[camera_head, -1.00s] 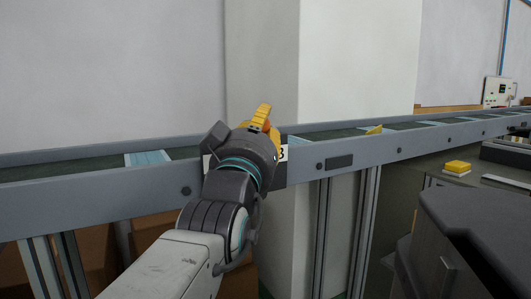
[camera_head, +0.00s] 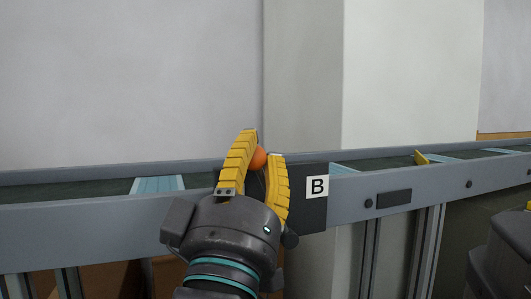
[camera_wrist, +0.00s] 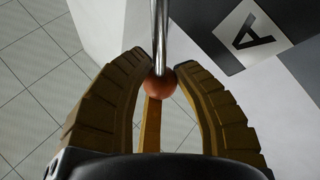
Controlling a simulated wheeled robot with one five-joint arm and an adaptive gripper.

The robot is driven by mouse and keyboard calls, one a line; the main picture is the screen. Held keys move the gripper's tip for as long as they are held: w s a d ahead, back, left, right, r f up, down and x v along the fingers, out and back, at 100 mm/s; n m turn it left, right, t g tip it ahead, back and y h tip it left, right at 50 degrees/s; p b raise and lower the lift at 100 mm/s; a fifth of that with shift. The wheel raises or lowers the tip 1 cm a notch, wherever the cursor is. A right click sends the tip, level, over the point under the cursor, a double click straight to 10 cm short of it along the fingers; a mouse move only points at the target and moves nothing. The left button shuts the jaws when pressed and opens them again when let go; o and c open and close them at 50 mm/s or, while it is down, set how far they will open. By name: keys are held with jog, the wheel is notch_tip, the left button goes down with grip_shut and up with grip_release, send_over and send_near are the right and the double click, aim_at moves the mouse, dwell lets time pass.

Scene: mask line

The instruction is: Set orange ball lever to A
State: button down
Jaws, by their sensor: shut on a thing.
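The orange ball (camera_head: 258,158) of the lever sits between the two yellow fingers of my gripper (camera_head: 263,145), left of the white B label (camera_head: 317,187) on a dark plate. In the wrist view the ball (camera_wrist: 159,84) tops a shiny metal rod (camera_wrist: 161,35), and the fingers (camera_wrist: 162,60) curve around both sides of it, shut on it. The white A label (camera_wrist: 250,38) shows at the upper right of the wrist view, turned over. In the head view my gripper hides the A label and most of the rod.
The plate is on the grey side rail (camera_head: 90,228) of a conveyor. A light blue mask (camera_head: 157,185) lies on the belt left of my gripper, and more lie to the right. A yellow piece (camera_head: 421,158) stands at the belt. A pale pillar (camera_head: 300,75) rises behind.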

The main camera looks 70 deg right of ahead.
jog(key=shift+t, duration=0.3)
jog(key=c, duration=0.9)
grip_release()
jog(key=v, duration=1.2)
jog(key=shift+w+f, duration=0.1)
